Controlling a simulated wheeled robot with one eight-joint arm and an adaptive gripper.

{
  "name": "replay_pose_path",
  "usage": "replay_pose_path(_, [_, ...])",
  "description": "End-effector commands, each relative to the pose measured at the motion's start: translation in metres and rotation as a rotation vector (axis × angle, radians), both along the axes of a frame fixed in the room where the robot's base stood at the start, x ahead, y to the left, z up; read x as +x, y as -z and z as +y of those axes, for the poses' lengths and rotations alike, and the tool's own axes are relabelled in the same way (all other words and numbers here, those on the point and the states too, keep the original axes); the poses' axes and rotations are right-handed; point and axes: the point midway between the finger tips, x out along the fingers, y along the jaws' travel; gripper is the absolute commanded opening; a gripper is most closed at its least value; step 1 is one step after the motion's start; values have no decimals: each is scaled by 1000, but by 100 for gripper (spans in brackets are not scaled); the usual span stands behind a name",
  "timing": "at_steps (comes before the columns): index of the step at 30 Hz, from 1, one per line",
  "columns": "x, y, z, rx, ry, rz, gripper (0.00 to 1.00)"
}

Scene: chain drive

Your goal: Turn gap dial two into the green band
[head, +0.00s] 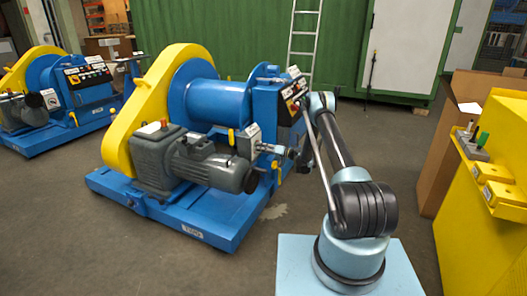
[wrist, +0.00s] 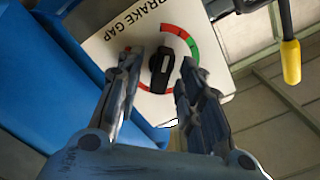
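The gap dial shows in the wrist view as a black knob (wrist: 161,72) on a pale plate lettered BRAKE GAP (wrist: 112,38), upside down. A red arc (wrist: 175,31) and a green band (wrist: 192,47) curve around its upper right. The knob's long axis runs nearly up and down in the picture; the green band lies to the right of its upper end. My gripper (wrist: 160,59) is open, one finger on each side of the knob, with gaps showing. In the head view the blue machine with the plate TWO (head: 192,232) stands before my arm; the gripper is hard to make out there.
A yellow-tipped lever (wrist: 291,62) hangs right of the dial plate in the wrist view. A grey motor (head: 212,165) juts from the machine. A similar machine (head: 45,90) stands at far left. A yellow cabinet (head: 480,225) and cardboard box (head: 440,150) stand right.

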Motion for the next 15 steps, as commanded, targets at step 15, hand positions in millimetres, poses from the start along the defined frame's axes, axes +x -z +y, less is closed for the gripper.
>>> replay_pose_path(15, [0, 0, 0, 7, 1, 20, 0])
